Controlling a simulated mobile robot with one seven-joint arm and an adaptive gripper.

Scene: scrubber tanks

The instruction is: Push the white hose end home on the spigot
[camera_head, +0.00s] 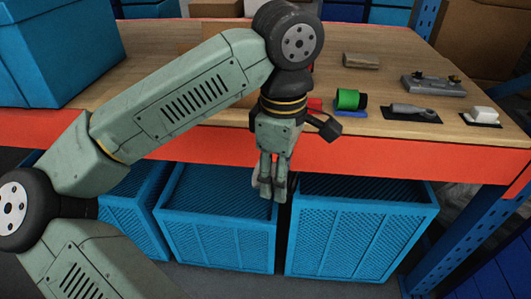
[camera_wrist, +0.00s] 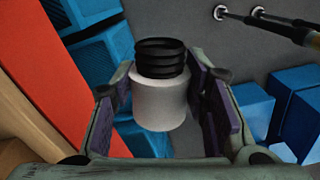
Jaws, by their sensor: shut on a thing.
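My gripper (camera_head: 273,190) points down in front of the bench's red edge. In the wrist view my gripper (camera_wrist: 162,95) has its purple-padded fingers closed on the sides of the white hose end (camera_wrist: 160,104). A black ribbed hose (camera_wrist: 161,57) comes out of the white piece on the side away from my palm. In the head view, only a pale sliver of the white hose end (camera_head: 257,180) shows beside my fingers; the rest is hidden. I cannot make out the spigot in either view.
The bench top carries a green roll (camera_head: 350,99), a dark tool (camera_head: 411,110), a white block (camera_head: 484,115) and a grey fixture (camera_head: 433,85). A large blue box (camera_head: 55,50) stands at the left. Blue crates (camera_head: 360,225) sit below the red bench edge (camera_head: 400,166), close under my gripper.

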